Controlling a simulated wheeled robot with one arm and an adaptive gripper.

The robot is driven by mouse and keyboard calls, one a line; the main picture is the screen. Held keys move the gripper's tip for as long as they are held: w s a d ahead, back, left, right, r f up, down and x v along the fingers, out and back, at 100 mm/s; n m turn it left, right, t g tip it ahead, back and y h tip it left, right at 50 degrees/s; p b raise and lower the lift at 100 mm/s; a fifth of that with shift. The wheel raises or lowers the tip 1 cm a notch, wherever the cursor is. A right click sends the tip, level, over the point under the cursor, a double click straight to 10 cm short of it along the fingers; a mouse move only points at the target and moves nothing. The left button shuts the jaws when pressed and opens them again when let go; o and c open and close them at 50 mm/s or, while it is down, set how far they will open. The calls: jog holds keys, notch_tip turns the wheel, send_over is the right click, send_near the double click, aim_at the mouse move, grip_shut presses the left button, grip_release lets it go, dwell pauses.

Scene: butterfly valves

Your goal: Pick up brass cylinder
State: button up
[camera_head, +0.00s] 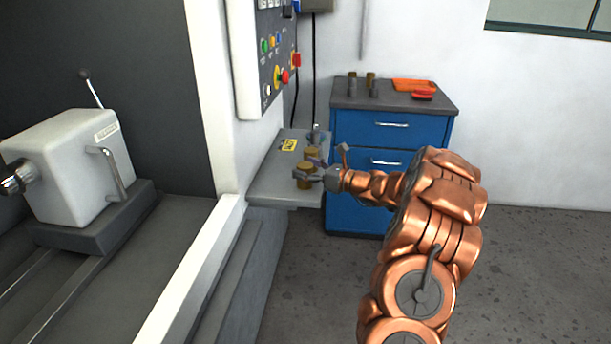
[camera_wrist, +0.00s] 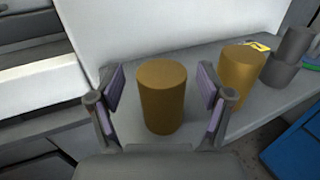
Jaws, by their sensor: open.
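A brass cylinder (camera_wrist: 162,97) stands upright on the grey shelf (camera_wrist: 205,60), between the open fingers of my gripper (camera_wrist: 160,110) in the wrist view. Gaps show on both sides, so the finger pads appear apart from it. A second brass cylinder (camera_wrist: 240,77) stands upright to the right, outside my right finger. In the head view my gripper (camera_head: 312,172) is over the shelf beside the machine, and the near brass cylinder (camera_head: 304,182) shows partly behind its fingers. The other brass cylinder (camera_head: 312,153) is just behind it.
Grey cylindrical parts (camera_wrist: 284,62) stand beyond the second brass cylinder. A yellow label (camera_head: 289,145) lies on the shelf. A blue drawer cabinet (camera_head: 350,130) stands behind on the right. The white machine wall (camera_wrist: 150,32) rises behind the shelf, under a button panel (camera_head: 262,60).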

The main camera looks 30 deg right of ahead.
jog(key=shift+w, duration=0.3)
grip_shut()
dwell(0.6)
